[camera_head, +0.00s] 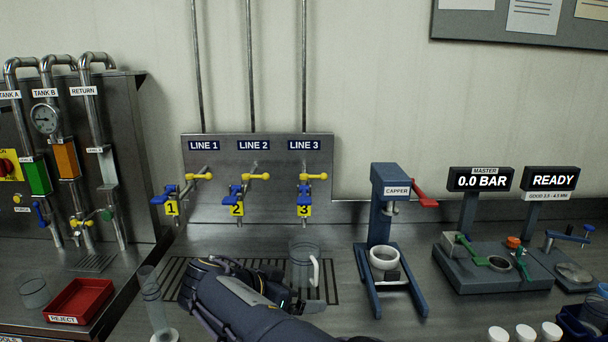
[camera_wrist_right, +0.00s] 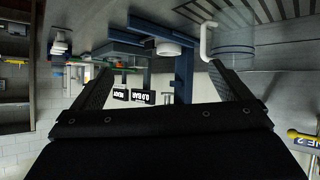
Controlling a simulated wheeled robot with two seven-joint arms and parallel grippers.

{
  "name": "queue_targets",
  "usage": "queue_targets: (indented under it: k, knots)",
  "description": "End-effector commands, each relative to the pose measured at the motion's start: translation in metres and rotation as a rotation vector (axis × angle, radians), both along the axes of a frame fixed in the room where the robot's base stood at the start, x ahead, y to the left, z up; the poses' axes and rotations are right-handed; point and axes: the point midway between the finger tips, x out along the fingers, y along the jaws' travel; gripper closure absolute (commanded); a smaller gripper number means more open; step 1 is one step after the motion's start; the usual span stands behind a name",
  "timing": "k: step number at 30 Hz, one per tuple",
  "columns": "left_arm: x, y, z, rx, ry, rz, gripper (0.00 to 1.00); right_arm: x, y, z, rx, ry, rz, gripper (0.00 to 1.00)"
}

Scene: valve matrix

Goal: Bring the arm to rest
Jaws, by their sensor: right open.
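My right arm reaches in from the bottom of the head view, with my right gripper (camera_head: 288,298) low over the bench, in front of the drain grate. In the right wrist view, which looks upside down, the right gripper (camera_wrist_right: 160,68) has its two dark fingers spread wide with nothing between them. A clear jug (camera_head: 301,266) with a white handle stands on the grate below LINE 3, just beyond the gripper. The jug (camera_wrist_right: 236,46) also shows in the wrist view, beside one finger and outside the jaws. My left gripper is not in view.
A blue capper (camera_head: 380,200) with a white cup (camera_head: 384,258) stands right of the grate. Further right are the 0.0 BAR gauge (camera_head: 481,180) and READY display (camera_head: 550,179). A clear cylinder (camera_head: 153,300) and red reject tray (camera_head: 78,301) are at left. Three line valves hang behind.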

Motion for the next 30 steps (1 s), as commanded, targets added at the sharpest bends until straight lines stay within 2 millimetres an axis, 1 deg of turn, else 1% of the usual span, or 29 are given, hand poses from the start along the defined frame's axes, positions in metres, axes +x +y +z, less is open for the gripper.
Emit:
queue_targets:
  k: [1,5,8,11,13,14,15,17,18,20,21,25,27,30]
  knots:
    - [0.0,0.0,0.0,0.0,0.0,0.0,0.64,0.0,-0.014,-0.001,0.02,0.039,-0.006,0.03]
    - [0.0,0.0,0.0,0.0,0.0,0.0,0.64,-0.003,-0.051,-0.008,0.077,0.158,0.0,0.03]
    - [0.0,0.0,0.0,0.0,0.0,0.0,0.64,-0.011,-0.081,-0.014,0.138,0.26,0.015,0.03]
    - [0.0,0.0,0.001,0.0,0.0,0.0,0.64,-0.025,-0.116,-0.021,0.221,0.367,0.047,0.03]
    - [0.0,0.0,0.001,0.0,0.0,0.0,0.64,-0.041,-0.144,-0.025,0.299,0.444,0.085,0.03]
    - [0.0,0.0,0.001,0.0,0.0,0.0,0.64,-0.05,-0.156,-0.028,0.338,0.477,0.107,0.03]
    - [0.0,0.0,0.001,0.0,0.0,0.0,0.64,-0.064,-0.172,-0.03,0.394,0.515,0.142,0.03]
    - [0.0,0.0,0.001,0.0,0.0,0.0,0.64,-0.087,-0.193,-0.033,0.478,0.557,0.204,0.03]
    - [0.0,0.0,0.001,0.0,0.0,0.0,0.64,-0.104,-0.204,-0.034,0.53,0.575,0.251,0.03]
    - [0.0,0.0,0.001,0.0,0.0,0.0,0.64,-0.129,-0.218,-0.036,0.599,0.583,0.323,0.03]
    - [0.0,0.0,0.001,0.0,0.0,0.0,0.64,-0.146,-0.225,-0.036,0.64,0.577,0.371,0.03]
    - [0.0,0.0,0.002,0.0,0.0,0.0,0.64,-0.201,-0.238,-0.039,0.726,0.516,0.526,0.03]
    - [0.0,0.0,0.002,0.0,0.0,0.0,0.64,-0.228,-0.24,-0.042,0.742,0.464,0.598,0.03]
    - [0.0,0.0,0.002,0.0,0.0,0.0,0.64,-0.258,-0.237,-0.049,0.736,0.39,0.677,0.03]
